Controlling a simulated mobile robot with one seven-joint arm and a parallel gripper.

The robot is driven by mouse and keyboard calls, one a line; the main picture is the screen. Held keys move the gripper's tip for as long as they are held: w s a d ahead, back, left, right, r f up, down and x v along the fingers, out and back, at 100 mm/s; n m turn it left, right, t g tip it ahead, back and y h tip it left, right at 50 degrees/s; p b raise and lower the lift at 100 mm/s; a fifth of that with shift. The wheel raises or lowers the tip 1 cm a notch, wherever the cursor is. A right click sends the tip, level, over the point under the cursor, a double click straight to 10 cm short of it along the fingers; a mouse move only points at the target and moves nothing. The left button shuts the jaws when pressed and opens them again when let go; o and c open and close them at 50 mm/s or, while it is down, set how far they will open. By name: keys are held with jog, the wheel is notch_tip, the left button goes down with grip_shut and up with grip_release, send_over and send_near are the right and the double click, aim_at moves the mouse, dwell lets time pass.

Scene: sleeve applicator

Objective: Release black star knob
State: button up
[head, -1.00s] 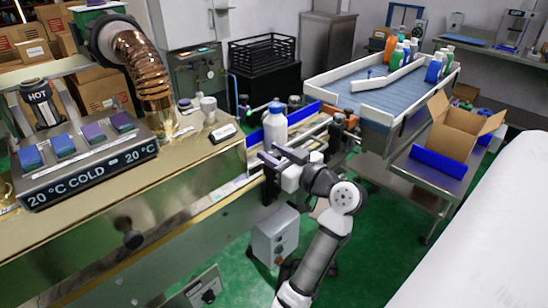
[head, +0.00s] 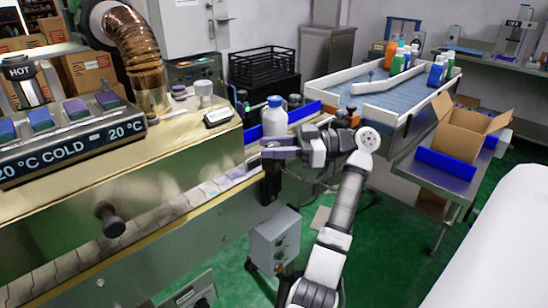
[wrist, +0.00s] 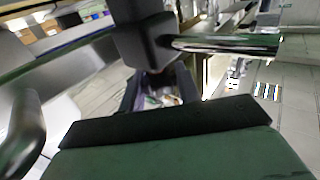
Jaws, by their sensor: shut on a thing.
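My gripper (head: 276,147) is at the near rail of the conveyor, in front of the white bottle, and its jaws are shut. The black star knob is between the fingers and is mostly hidden by them in the head view. A black clamp block (head: 271,182) stands right below the fingertips. In the wrist view, a black bracket (wrist: 145,38) with a chrome rod (wrist: 228,45) lies just ahead of the gripper. The knob's shape cannot be made out there.
A white bottle with a blue cap (head: 274,118) stands on the conveyor just behind my gripper. A grey control box (head: 274,243) hangs below. Another black knob (head: 110,220) is on the machine's front panel. An open cardboard box (head: 462,133) stands at the right.

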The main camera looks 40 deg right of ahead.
jog(key=shift+f+n+g+y+b, duration=0.15)
jog(key=shift+n+g+y+b, duration=0.7)
jog(key=shift+g+b, duration=0.6)
jog(key=shift+n+g+y+b, duration=0.35)
jog(key=shift+n+g+b, duration=0.5)
jog(key=shift+g+b, duration=0.15)
jog(key=shift+a+n+g+b, duration=0.1)
jog(key=shift+n+g+b, duration=0.35)
jog(key=shift+g, duration=0.1)
jog(key=o, duration=1)
jog(key=shift+a, duration=0.1)
jog(key=shift+c, duration=0.2)
jog(key=shift+d+r, duration=0.2)
jog(key=shift+d, duration=0.05)
